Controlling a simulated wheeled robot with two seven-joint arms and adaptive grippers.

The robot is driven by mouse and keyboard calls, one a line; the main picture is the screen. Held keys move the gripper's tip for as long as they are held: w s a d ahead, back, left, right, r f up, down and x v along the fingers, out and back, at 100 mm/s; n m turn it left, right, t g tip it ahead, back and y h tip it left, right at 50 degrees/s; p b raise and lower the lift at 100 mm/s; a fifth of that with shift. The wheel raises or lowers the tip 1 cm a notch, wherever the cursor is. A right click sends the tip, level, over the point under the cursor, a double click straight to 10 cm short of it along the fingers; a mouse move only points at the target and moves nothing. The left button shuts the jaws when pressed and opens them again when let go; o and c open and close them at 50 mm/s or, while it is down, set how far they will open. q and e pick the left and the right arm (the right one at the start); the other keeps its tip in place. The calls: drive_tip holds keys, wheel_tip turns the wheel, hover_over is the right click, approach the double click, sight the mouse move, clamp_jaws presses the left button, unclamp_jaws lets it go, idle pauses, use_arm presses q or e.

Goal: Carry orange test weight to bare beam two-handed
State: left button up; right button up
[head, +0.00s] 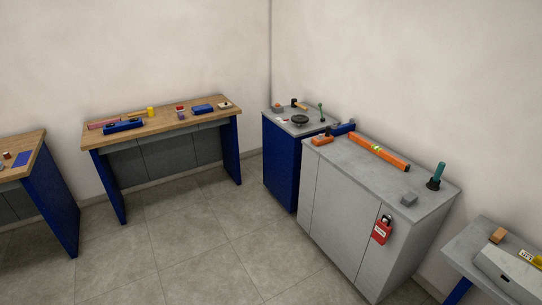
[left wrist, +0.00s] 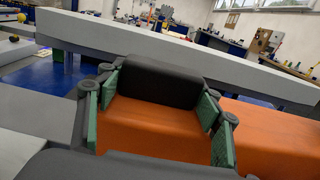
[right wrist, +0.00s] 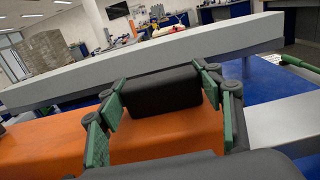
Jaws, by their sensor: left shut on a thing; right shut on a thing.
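The orange test weight (left wrist: 270,140) fills the lower part of the left wrist view, and it also fills the lower left of the right wrist view (right wrist: 50,145). A dark grip on it shows between the fingers in the left wrist view (left wrist: 158,84) and the right wrist view (right wrist: 165,90). My left gripper (left wrist: 160,90) and my right gripper (right wrist: 162,96), with green finger pads, are each shut on the weight. A long pale grey beam (left wrist: 150,48) crosses just beyond the weight; it also shows in the right wrist view (right wrist: 150,63). Nothing is seen on its visible stretch. The head view shows neither gripper nor weight.
A blue surface (left wrist: 55,85) lies below and around the beam. In the head view, a grey cabinet (head: 345,215) with tools on top stands at the right, a wooden-topped bench (head: 165,125) along the back wall. Open tiled floor (head: 190,235) lies before them.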

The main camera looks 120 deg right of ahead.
use_arm(q)
drive_tip(key=o, duration=1.7)
drive_tip(key=shift+r, duration=0.15)
drive_tip(key=shift+c, duration=0.2)
use_arm(e)
drive_tip(key=shift+r, duration=0.15)
use_arm(q)
drive_tip(key=o, duration=0.5)
drive_tip(key=shift+s+f, duration=0.1)
drive_tip(key=shift+f, duration=0.35)
use_arm(e)
drive_tip(key=o, duration=1.7)
drive_tip(key=shift+s+f, duration=0.1)
drive_tip(key=shift+f, duration=0.25)
drive_tip(key=shift+c, duration=0.2)
use_arm(q)
drive_tip(key=shift+r, duration=0.15)
use_arm(e)
drive_tip(key=o, duration=0.5)
drive_tip(key=shift+r, duration=0.1)
use_arm(q)
drive_tip(key=shift+r, duration=0.1)
drive_tip(key=shift+c, duration=0.8)
use_arm(e)
drive_tip(key=shift+r, duration=0.1)
use_arm(q)
drive_tip(key=shift+s, duration=0.1)
